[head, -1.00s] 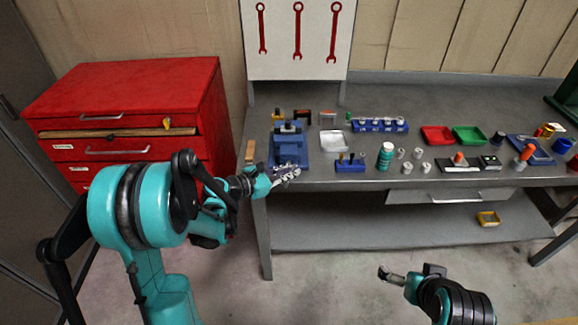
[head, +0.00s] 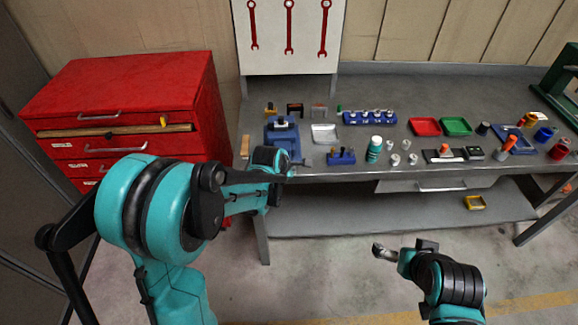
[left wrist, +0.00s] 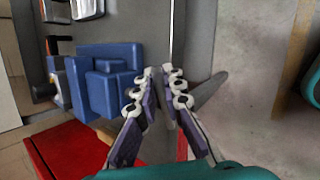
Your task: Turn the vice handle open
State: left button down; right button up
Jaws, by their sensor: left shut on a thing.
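The blue vice (head: 282,135) stands at the left front of the grey bench, and its blue body also shows in the left wrist view (left wrist: 100,82). My left gripper (head: 284,163) is at the vice's front, by the bench edge. In the left wrist view its two fingers (left wrist: 163,88) are closed around the grey vice handle (left wrist: 207,92), part of which sticks out to the right of the fingertips. The fingers hide the rest of it. My right gripper (head: 385,252) hangs in front of the bench, away from the vice; its jaws are too small to read.
A red drawer cabinet (head: 125,100) stands left of the bench. A blue block with dark pegs (head: 341,157), a green bottle (head: 374,149) and a metal tray (head: 324,134) are right of the vice. The floor before the bench is clear.

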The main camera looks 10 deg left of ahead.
pick_arm(q)
jog(key=shift+d+f+m+g+y, duration=0.1)
jog(key=shift+f+m+g+y, duration=0.25)
jog(key=shift+y, duration=0.6)
jog(key=shift+f+m+g+y, duration=0.2)
jog(key=shift+m+g+y, duration=0.15)
jog(key=shift+y, duration=0.6)
jog(key=shift+b, duration=0.3)
jog(key=c, duration=1.6)
grip_release()
jog(key=shift+w, duration=0.1)
jog(key=v, duration=1.2)
jog(key=shift+d, duration=0.15)
jog(key=shift+f, duration=0.1)
